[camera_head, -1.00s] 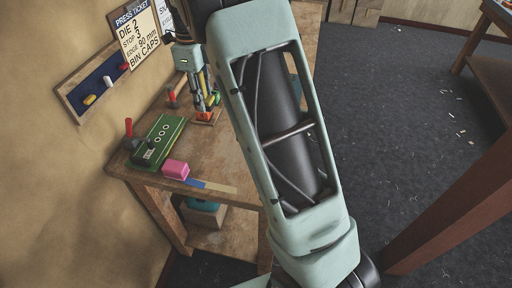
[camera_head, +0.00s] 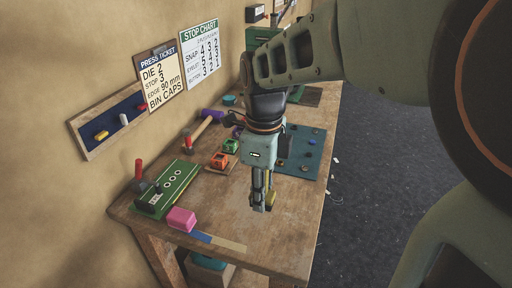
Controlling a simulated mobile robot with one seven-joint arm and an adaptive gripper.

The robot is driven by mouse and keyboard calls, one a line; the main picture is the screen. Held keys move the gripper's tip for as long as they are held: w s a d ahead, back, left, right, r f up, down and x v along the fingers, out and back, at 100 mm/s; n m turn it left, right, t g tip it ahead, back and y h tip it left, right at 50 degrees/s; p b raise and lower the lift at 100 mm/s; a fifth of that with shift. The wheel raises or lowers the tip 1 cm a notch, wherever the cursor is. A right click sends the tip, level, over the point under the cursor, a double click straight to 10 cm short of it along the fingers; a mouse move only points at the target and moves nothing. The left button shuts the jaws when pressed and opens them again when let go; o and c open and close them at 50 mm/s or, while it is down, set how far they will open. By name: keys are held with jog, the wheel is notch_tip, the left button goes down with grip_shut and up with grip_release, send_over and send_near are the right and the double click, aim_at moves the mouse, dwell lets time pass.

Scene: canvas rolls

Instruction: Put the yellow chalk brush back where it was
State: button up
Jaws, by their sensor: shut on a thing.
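My gripper (camera_head: 260,206) points down above the right part of the wooden bench (camera_head: 275,240). It is shut on a small yellow thing, which looks like the yellow chalk brush (camera_head: 271,199). The fingers hide most of it, and only a narrow yellow part shows at their right side. I cannot tell whether it touches the bench top. A blue wall board in a wooden frame (camera_head: 79,129) at the left holds a yellow piece (camera_head: 102,135), a white piece (camera_head: 124,119) and a red piece (camera_head: 143,105).
Bare bench surrounds the gripper.

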jog(key=w+f, duration=0.3)
jog(key=w, duration=0.1)
jog(key=w+f, duration=0.3)
jog(key=w, duration=0.1)
jog(key=w+a+f, duration=0.1)
jog(key=w+f, duration=0.2)
jog(key=w, duration=0.2)
jog(key=shift+p, duration=0.4)
jog(key=shift+w+f, duration=0.2)
jog(key=shift+f, duration=0.1)
jog(key=shift+w+f, duration=0.15)
jog(key=shift+f, duration=1.5)
jog(key=shift+f, duration=0.1)
jog(key=o, duration=1.2)
jog(key=shift+c, duration=0.2)
